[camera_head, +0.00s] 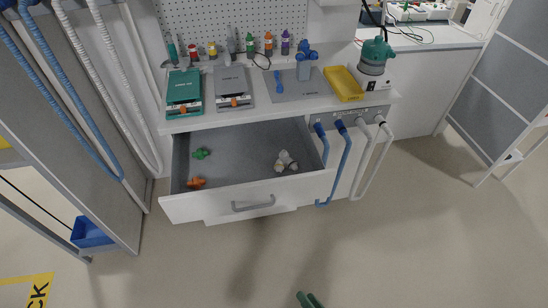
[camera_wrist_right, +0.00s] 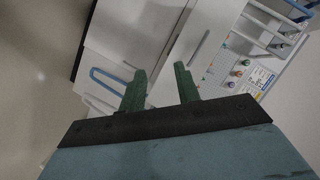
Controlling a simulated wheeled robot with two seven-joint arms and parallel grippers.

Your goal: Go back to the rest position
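My right gripper (camera_head: 308,299) shows only as two green fingertips at the bottom edge of the head view, over bare floor in front of the drawer. In the right wrist view, its two green fingers (camera_wrist_right: 159,72) stand apart with nothing between them. My left gripper is not in view. The drawer (camera_head: 236,142) under the counter is pulled out. A green piece (camera_head: 201,153), an orange piece (camera_head: 196,183) and a grey-white piece (camera_head: 286,161) lie apart in it.
The counter holds a green tray (camera_head: 184,91), a grey tray (camera_head: 232,87), a yellow tray (camera_head: 344,84) and a green-topped device (camera_head: 374,56). Blue and white hoses hang right of the drawer. A blue bin (camera_head: 90,232) is at left. The floor in front is clear.

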